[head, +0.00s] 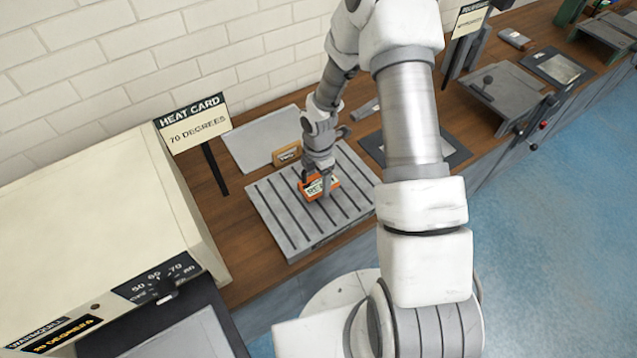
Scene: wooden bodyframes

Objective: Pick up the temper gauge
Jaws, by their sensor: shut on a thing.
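My gripper (328,183) is over the grey slotted plate (276,214) on the wooden bench. It is shut on a small orange box (313,190) with a pale label starting "RE", which looks like the temper gauge. The fingers hide part of the box and its label. The box is at or just above the slotted plate; I cannot tell whether it touches it.
A small brown sign (287,156) stands behind the plate, by a grey tray (262,141). A cream heater (110,225) with a dial fills the left. A "HEAT CARD 70 DEGREES" sign (195,128) stands beside it. A dark mat (452,152) lies right of the plate.

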